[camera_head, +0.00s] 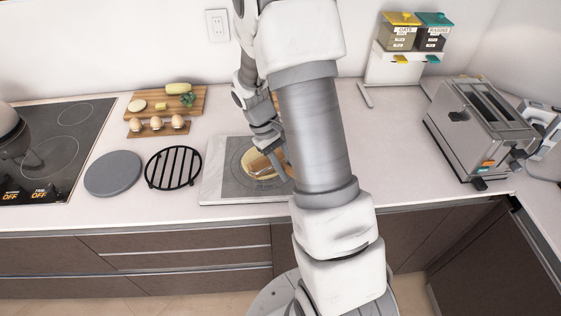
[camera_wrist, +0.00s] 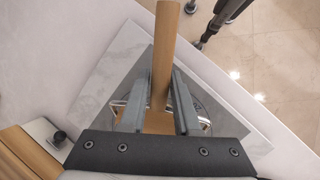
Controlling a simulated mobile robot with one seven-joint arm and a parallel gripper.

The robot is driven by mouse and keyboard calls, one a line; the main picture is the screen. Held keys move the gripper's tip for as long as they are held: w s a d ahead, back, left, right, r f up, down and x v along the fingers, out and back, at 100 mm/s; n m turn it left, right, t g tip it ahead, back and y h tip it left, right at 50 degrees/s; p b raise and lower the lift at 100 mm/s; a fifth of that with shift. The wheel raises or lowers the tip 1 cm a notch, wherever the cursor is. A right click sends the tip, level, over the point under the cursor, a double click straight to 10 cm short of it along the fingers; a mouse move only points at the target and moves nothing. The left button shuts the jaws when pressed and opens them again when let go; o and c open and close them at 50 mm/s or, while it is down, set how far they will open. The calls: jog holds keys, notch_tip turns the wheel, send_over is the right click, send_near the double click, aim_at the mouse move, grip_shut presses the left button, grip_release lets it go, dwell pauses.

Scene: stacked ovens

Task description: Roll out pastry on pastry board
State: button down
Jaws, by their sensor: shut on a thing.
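The pastry board (camera_head: 213,186) is a pale marbled slab with a darker grey middle, lying on the counter near its front edge. It also shows in the wrist view (camera_wrist: 98,82). A tan rounded shape, perhaps the pastry (camera_head: 259,164), lies on its middle, partly hidden by my arm. My gripper (camera_wrist: 163,78) is over the board, its fingers shut on a wooden rod that looks like the rolling pin (camera_wrist: 167,35). Shiny curved metal shows beside both fingers; I cannot tell what it belongs to. I cannot tell whether the pin touches the pastry.
A black round rack (camera_head: 173,168) and a grey disc (camera_head: 113,173) lie left of the board, by the hob (camera_head: 62,140). Behind are a cutting board (camera_head: 150,104) with vegetables and an egg holder (camera_head: 157,129). A toaster (camera_head: 480,130) stands right.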

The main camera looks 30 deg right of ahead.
jog(key=shift+s+d, duration=0.1)
jog(key=shift+s, duration=0.5)
jog(key=shift+w+a+p, duration=0.1)
jog(key=shift+w+a, duration=0.1)
jog(key=shift+w, duration=1.4)
jog(key=shift+w+a+p, duration=0.15)
jog(key=shift+w+a, duration=0.1)
jog(key=shift+w, duration=1.4)
jog(key=shift+w+a+p, duration=0.1)
jog(key=shift+w+a, duration=0.1)
jog(key=shift+w, duration=1.4)
jog(key=shift+f, duration=0.1)
jog(key=shift+s+d+b, duration=0.15)
jog(key=shift+s+d, duration=0.1)
jog(key=shift+s, duration=1.45)
jog(key=shift+s+d+b, duration=0.2)
jog(key=shift+s, duration=1.5)
jog(key=shift+s+d+b, duration=0.15)
jog(key=shift+s+d, duration=0.1)
jog(key=shift+s, duration=1.45)
jog(key=shift+w+a+f+p, duration=0.15)
jog(key=shift+w+a, duration=0.1)
jog(key=shift+w, duration=1.5)
jog(key=shift+w+a+r+p, duration=0.1)
jog(key=shift+w+a+p, duration=0.1)
jog(key=shift+w, duration=1.6)
jog(key=shift+w+a+f+p, duration=0.1)
jog(key=shift+w+a, duration=0.15)
jog(key=shift+w, duration=1.5)
